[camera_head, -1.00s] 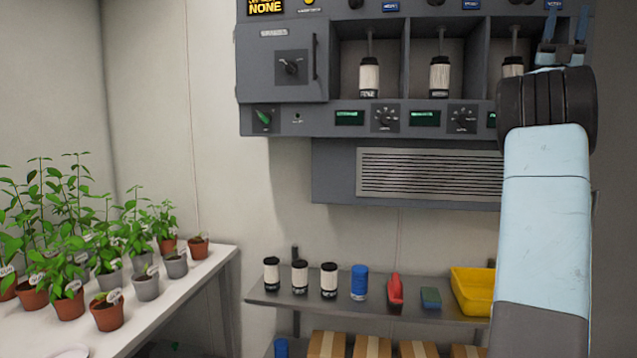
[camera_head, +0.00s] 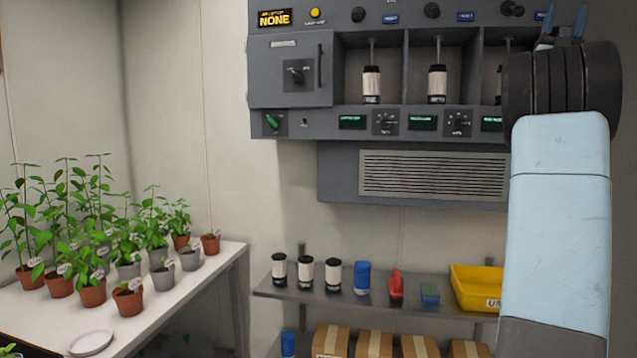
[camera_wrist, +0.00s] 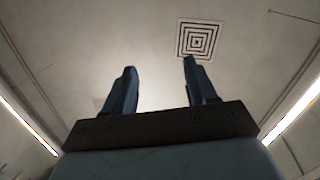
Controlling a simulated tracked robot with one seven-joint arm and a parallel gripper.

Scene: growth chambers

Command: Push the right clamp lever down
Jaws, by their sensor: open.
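My gripper (camera_head: 562,24) is raised at the upper right of the head view, in front of the right part of the grey wall cabinet (camera_head: 290,120). Its two blue fingers point up. In the wrist view my gripper (camera_wrist: 158,68) is open, with nothing between the fingers and only the ceiling beyond. The cabinet has open bays, each with a white and black canister, such as the left one (camera_head: 371,85) and the middle one (camera_head: 437,84). My wrist mostly hides the right bay. I cannot clearly make out the right clamp lever. A black knob (camera_head: 512,9) shows above that bay.
A shelf (camera_head: 400,311) below holds several bottles, a red tool (camera_head: 396,285) and a yellow bin (camera_head: 476,286). Cardboard boxes (camera_head: 373,344) stand under it. A white table (camera_head: 200,278) with potted plants is at left. A vent (camera_head: 433,174) sits below the cabinet.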

